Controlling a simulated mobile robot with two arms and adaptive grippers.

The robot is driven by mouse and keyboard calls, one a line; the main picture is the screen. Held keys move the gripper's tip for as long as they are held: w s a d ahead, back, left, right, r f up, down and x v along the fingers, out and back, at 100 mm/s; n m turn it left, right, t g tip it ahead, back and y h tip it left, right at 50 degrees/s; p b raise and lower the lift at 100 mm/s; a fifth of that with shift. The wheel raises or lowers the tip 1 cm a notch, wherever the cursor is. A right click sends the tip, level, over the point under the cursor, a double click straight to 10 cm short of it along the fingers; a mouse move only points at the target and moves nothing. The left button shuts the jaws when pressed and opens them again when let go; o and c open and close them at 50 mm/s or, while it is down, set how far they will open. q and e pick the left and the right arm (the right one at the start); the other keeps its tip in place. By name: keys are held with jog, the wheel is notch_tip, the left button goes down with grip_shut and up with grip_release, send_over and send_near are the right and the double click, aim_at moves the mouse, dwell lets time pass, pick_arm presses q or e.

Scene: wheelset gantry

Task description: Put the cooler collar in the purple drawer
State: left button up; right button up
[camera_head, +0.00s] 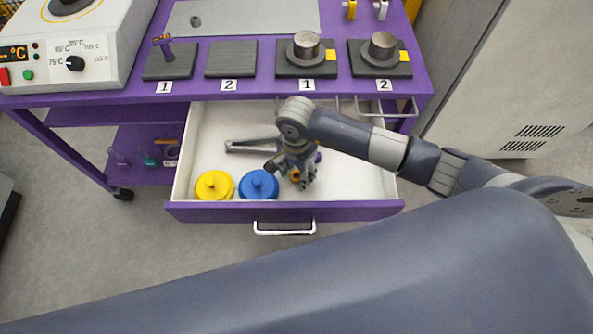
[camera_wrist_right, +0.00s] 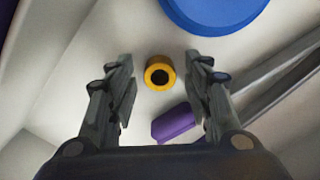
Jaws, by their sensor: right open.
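The purple drawer (camera_head: 340,210) is pulled open, its white inside showing. A small yellow ring with a dark hole (camera_wrist_right: 159,73), which looks like the collar, is in the drawer; in the head view only a bit of yellow (camera_head: 295,175) shows beside the gripper. My right gripper (camera_head: 299,178) reaches down into the drawer. In the wrist view my right gripper (camera_wrist_right: 160,62) is open, and the ring appears between its fingertips with gaps on both sides. I cannot tell whether the ring is level with the fingertips. My left gripper is out of view.
The drawer also holds a yellow lidded piece (camera_head: 214,186), a blue one (camera_head: 258,186), a grey bar-like tool (camera_head: 250,146) and a purple piece (camera_wrist_right: 175,122). The purple bench top (camera_head: 130,94) with pads and metal cylinders lies above. The drawer's right part looks clear.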

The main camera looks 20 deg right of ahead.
aim_at(296, 174)
jog(key=shift+r, duration=0.5)
notch_tip(296, 174, up, 11)
jog(key=b, duration=0.1)
